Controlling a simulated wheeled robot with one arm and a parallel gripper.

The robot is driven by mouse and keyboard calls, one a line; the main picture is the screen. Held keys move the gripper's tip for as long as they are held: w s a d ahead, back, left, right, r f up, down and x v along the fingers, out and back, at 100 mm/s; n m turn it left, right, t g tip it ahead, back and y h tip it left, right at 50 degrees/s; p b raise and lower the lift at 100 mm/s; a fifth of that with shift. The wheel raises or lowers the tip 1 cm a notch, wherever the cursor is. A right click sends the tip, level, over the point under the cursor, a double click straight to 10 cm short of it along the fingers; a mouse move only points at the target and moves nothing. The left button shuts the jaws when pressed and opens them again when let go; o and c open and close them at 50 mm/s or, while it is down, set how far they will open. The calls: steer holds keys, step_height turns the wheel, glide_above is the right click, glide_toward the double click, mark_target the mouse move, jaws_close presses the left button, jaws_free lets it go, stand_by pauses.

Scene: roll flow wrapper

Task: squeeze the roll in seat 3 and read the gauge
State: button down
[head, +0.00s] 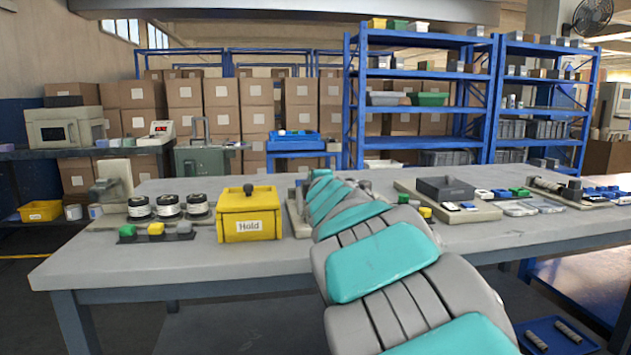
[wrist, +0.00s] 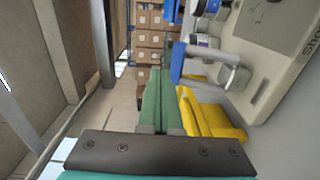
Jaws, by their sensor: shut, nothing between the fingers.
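My gripper (wrist: 161,76) shows in the wrist view as two long green fingers lying side by side, shut and empty. In the head view my arm reaches over the table and hides its own end. Three dark round pieces with white bands (head: 168,206) stand in a row at the left of the table. Small cylinders lie on a board (head: 568,200) at the far right. I cannot tell which of these is the roll in seat 3. No gauge reading is legible.
The table (head: 110,262) holds a yellow "Hold" box (head: 249,222) left of my arm and a grey tray (head: 446,189) right of it. In the wrist view, a yellow piece (wrist: 222,122), a blue bar (wrist: 178,64) and a pale lettered panel (wrist: 262,50) are close right of my fingers.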

steer(key=s+d+r, duration=0.2)
steer(key=s+r, duration=0.2)
steer(key=s, duration=0.5)
steer(key=shift+s+d, duration=0.15)
steer(key=shift+d, duration=0.25)
steer(key=shift+d, duration=0.1)
steer(key=s+d+f+m+g+h, duration=0.4)
steer(key=s+d+f+m, duration=0.2)
steer(key=d+f, duration=0.45)
steer(key=s+d+f+m+g+h, duration=0.3)
steer(key=s+d+f+m, duration=0.4)
steer(key=d+f, duration=0.3)
steer(key=s+d+f+m+g, duration=0.2)
steer(key=s+f+g, duration=0.15)
steer(key=s, duration=0.35)
steer(key=s+d+f+m+g, duration=0.2)
steer(key=s+f, duration=0.3)
steer(key=s, duration=0.2)
steer(key=s+a+f+m+g+y, duration=0.1)
steer(key=s+a+f+m+g, duration=0.1)
steer(key=s, duration=0.8)
steer(key=s+a+f+m+g+y, duration=0.1)
steer(key=s+f+g, duration=0.3)
steer(key=s, duration=0.6)
steer(key=shift+a+f+m, duration=0.4)
steer(key=shift+a+m, duration=0.15)
steer(key=shift+m, duration=0.05)
